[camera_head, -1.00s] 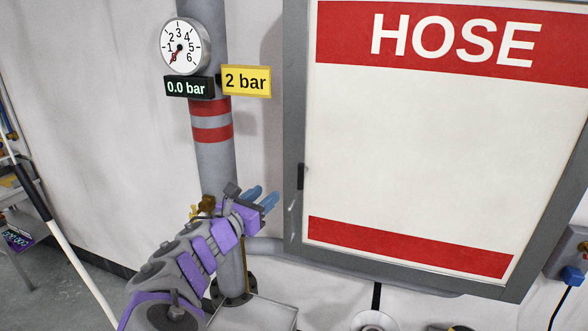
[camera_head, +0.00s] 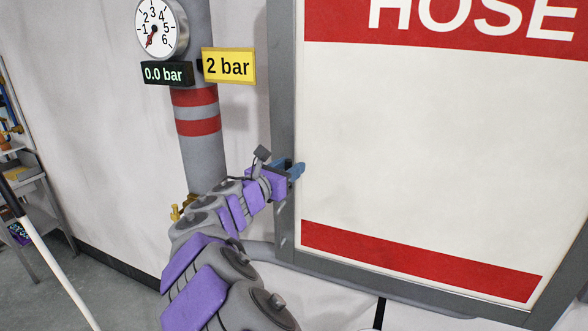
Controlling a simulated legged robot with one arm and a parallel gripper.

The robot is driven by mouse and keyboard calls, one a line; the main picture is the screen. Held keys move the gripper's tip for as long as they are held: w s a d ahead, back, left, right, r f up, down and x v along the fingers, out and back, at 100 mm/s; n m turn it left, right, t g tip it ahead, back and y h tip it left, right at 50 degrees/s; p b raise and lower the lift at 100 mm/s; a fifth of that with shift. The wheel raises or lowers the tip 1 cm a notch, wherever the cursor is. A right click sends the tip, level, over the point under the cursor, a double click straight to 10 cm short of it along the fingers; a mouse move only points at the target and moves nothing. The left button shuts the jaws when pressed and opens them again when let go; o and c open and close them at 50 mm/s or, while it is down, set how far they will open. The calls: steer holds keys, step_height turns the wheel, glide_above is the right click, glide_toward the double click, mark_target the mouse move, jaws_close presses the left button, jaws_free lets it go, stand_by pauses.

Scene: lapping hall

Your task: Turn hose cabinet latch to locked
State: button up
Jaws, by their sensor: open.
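The hose cabinet (camera_head: 420,150) fills the right side, with a grey frame and a white door bearing red bands and the word HOSE. In the earlier frame a small black latch shows on the left of the frame. Now my gripper (camera_head: 297,170) covers that spot, so the latch and its position are hidden. My gripper has blue fingertips and is open, in front of the left frame edge of the cabinet. I cannot tell whether the fingers touch the latch or stand around it.
A grey pipe (camera_head: 203,150) with red bands stands left of the cabinet. It carries a round gauge (camera_head: 160,28), a 0.0 bar display (camera_head: 166,73) and a yellow 2 bar sign (camera_head: 229,66). A white pole (camera_head: 52,265) and a shelf (camera_head: 30,180) are at the far left.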

steer(key=shift+w+d+r, duration=0.1)
steer(key=shift+d, duration=0.3)
steer(key=shift+a, duration=0.85)
steer(key=c, duration=0.3)
steer(key=shift+d, duration=0.4)
steer(key=c, duration=0.5)
jaws_close()
steer(key=shift+a, duration=0.1)
